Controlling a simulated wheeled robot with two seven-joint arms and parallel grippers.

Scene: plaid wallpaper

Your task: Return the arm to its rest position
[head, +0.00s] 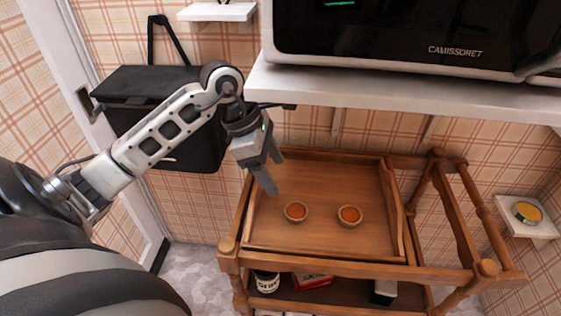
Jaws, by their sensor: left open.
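My left arm comes in from the left. Its left gripper (270,174) points down over the left part of the wooden tray (345,175) on the cart. The gripper is open, with nothing seen between its fingers. Two small tarts with orange filling sit on the tray: the left tart (296,212) lies just below the gripper in the picture, and the right tart (349,216) is beside it, apart. My right gripper is not in view.
A black microwave (400,40) stands on a white shelf (400,93) above the cart. A black bag (190,145) hangs at the left behind my arm. The wooden cart (350,266) has items on its lower level. A small wall shelf (512,207) at right holds a yellow-topped tin (527,212).

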